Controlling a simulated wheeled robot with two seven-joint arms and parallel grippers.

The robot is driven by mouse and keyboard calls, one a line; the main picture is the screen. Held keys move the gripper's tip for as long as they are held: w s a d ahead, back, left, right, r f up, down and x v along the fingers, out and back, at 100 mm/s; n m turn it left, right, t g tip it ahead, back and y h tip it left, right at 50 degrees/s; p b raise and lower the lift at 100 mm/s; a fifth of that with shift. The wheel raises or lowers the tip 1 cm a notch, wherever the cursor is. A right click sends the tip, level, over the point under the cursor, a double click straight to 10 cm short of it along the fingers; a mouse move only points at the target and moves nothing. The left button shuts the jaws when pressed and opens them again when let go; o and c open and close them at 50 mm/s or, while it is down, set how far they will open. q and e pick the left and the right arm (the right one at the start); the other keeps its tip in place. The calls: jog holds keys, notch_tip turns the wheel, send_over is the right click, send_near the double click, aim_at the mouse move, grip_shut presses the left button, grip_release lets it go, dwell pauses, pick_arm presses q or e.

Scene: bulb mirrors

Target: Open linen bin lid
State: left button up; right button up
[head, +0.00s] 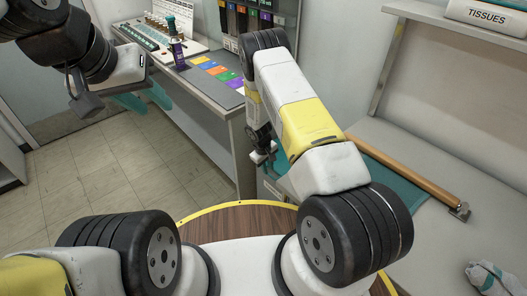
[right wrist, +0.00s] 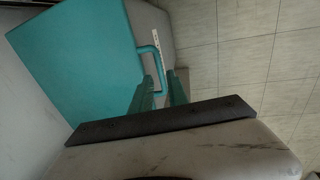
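The linen bin's teal lid (right wrist: 80,65) looks closed in the right wrist view, with a teal bar handle (right wrist: 150,50) along its edge. A teal surface (head: 405,190), probably the same lid, shows partly behind my right arm in the head view. My right gripper (right wrist: 159,88) has its two teal fingers apart, pointing at the handle; I cannot tell whether they touch it. In the head view my right gripper (head: 268,155) is mostly hidden by its own arm. My left gripper (head: 145,98) is open and empty above the floor at the upper left.
A grey counter (head: 215,85) holds coloured cards, a purple bottle (head: 177,52) and a rack of small bottles (head: 158,30). A wooden rail (head: 410,170) runs along the right. A tissue box (head: 487,14) sits on a shelf. The tiled floor (head: 90,170) at left is clear.

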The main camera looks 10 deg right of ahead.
aim_at(269, 175)
jog(key=shift+w+d+f, duration=0.1)
jog(key=shift+d+f, duration=0.05)
jog(key=shift+f, duration=0.7)
jog(key=shift+w+d+f, duration=0.1)
jog(key=shift+d+f, duration=0.05)
jog(key=shift+f, duration=0.7)
jog(key=shift+c, duration=0.2)
grip_shut()
